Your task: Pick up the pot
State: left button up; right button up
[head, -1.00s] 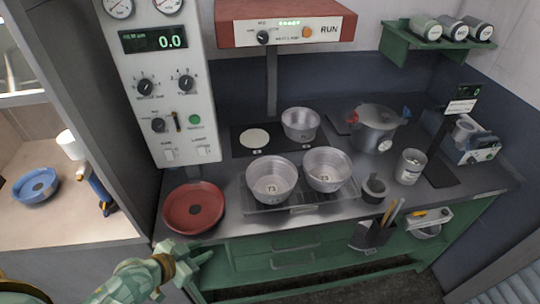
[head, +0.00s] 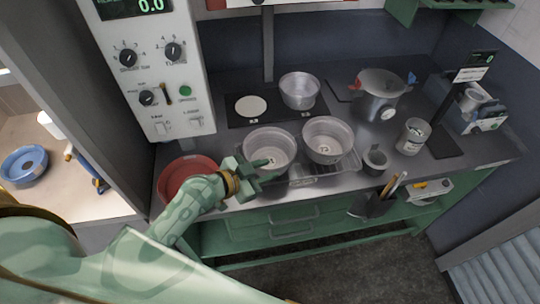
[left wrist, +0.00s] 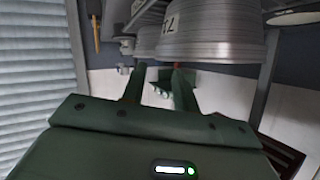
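Three silver pots show in the head view: a front left pot (head: 269,147), a front right pot (head: 327,139) and a back pot (head: 299,91). A lidded pot (head: 378,95) stands further right. My left gripper (head: 266,170) is at the near left side of the front left pot, its fingers overlapping the pot's lower edge in the picture. In the left wrist view my left gripper (left wrist: 158,86) has its fingers apart with nothing between them. A ribbed pot (left wrist: 210,38) is just beyond the fingertips; contact cannot be told. My right gripper is not in view.
The front pots sit on a metal tray (head: 304,182). A red pan (head: 176,173) lies left, partly hidden by my left arm. A control panel (head: 154,72) rises at the back left.

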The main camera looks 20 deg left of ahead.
aim_at(281, 167)
pick_arm(q)
jog(key=x, duration=0.5)
jog(key=shift+w+d, duration=0.2)
jog(key=shift+d, duration=0.2)
grip_shut()
jog(key=shift+a, duration=0.1)
dwell(0.9)
